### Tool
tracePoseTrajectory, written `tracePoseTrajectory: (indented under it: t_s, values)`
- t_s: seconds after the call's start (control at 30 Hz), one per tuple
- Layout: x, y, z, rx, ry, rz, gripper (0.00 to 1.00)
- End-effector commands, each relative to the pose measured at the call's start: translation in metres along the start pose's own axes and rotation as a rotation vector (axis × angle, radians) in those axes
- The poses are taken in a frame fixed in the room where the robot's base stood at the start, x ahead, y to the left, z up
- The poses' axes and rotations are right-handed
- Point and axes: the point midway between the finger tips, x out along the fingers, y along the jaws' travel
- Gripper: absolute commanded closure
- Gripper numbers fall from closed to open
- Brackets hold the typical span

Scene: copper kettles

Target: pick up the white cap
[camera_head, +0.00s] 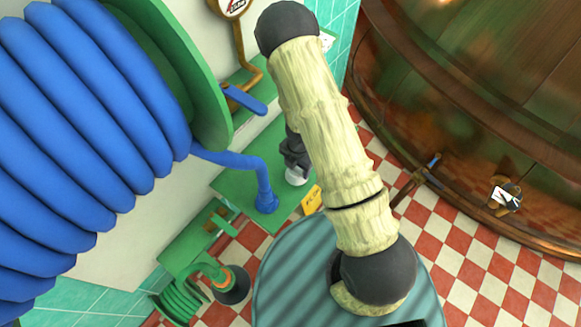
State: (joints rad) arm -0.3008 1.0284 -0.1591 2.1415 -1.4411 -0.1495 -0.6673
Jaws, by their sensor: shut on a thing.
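The white cap (296,179) is a small pale piece at the tip of my gripper (295,167), beside my pale arm and over the green surface (237,187). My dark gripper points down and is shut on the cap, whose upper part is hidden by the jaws. I cannot tell whether the cap touches the green surface or hangs just above it.
A blue hose end (266,200) stands left of the cap, and a yellow card (312,199) is close below right. A large blue hose reel (90,120) fills the left. A big copper kettle (470,110) is at right, above the red-and-white floor (480,275).

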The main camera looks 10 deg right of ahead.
Motion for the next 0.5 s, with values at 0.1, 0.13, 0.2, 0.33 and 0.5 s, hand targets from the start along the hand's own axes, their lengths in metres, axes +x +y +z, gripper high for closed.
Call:
tracePoseTrajectory:
  t_s: [0.1,0.13,0.2,0.33,0.5]
  values:
    - [0.007,-0.017,0.001,0.001,-0.001,-0.002,0.62]
    - [0.008,-0.022,0.001,0.002,-0.001,-0.001,0.62]
    - [0.008,-0.035,0.002,0.002,-0.001,-0.002,0.62]
    - [0.006,-0.061,0.002,0.004,0.0,-0.001,0.62]
    - [0.004,-0.089,0.004,0.003,0.0,-0.001,0.62]
